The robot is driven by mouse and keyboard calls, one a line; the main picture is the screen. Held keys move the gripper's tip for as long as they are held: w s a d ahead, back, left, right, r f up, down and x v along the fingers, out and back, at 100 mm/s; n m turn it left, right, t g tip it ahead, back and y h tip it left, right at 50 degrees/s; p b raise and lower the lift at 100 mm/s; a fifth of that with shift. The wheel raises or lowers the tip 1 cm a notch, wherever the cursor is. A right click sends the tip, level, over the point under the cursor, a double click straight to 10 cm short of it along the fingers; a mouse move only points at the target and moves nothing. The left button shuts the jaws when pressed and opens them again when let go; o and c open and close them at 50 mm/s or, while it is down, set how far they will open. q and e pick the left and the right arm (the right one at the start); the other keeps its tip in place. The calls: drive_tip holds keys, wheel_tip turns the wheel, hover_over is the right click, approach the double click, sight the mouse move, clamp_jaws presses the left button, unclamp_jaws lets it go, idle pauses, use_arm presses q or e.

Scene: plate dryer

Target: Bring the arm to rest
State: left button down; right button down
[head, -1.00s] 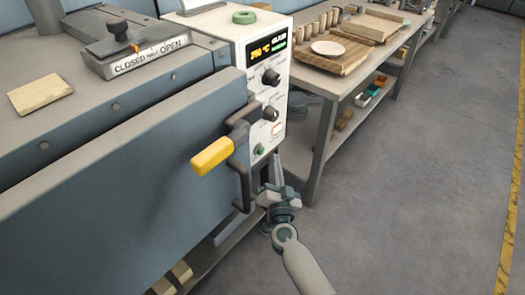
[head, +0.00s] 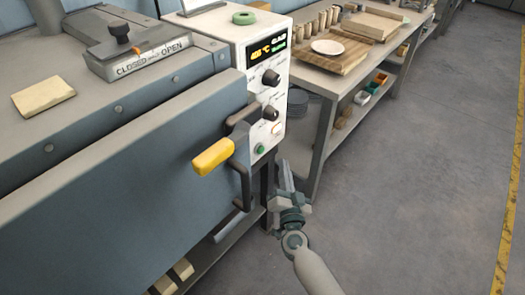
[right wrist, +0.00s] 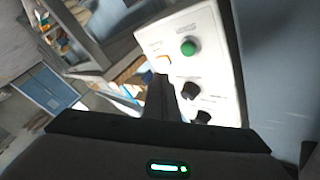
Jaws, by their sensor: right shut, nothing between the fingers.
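My right gripper (head: 285,178) is low in front of the dryer, just right of its door handle and below the control panel. Its fingers are together and empty, and it does not touch the handle. In the right wrist view the shut fingers (right wrist: 160,100) point toward the white control panel (right wrist: 195,65). The grey-blue dryer door (head: 120,185) carries a yellow-gripped lever (head: 213,157) and a dark handle (head: 242,185). My left gripper is not in view.
A work table (head: 305,85) with a wooden tray, a plate and several cylinders stands behind to the right, with a lower shelf of bins. The floor (head: 420,180) at the right is clear. A slider labelled closed and open (head: 145,58) sits on the dryer.

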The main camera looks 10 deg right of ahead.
idle(0.3)
